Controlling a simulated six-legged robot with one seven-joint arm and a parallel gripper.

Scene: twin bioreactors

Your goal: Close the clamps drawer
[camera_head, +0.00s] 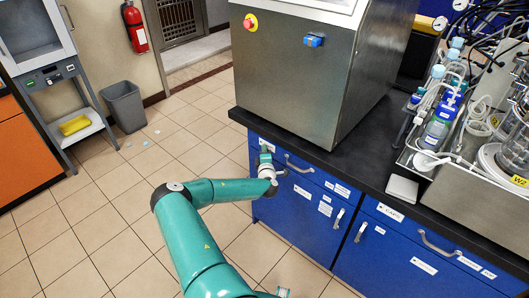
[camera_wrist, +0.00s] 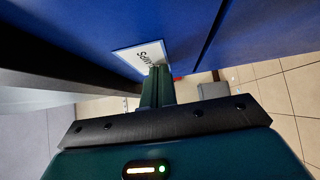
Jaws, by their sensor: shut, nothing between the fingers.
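The clamps drawer (camera_head: 318,185) is the top blue drawer front at the left end of the blue cabinet, with a metal bar handle. In the wrist view the blue front (camera_wrist: 90,25) fills the top, with a white label (camera_wrist: 140,55) seen upside down and partly hidden by my fingers; its visible letters fit "CLAMPS". My gripper (camera_wrist: 158,72) is shut and empty, its tips at the label; I cannot tell if they touch. In the head view my gripper (camera_head: 265,153) is at the drawer's left end. Any remaining drawer gap is too small to tell.
A black worktop (camera_head: 370,160) overhangs the cabinet and carries a large steel unit (camera_head: 300,80) and bioreactor glassware (camera_head: 438,130). The drawer labelled CAPS (camera_head: 415,235) is to the right. Open tiled floor lies left, with a grey bin (camera_head: 125,108) farther back.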

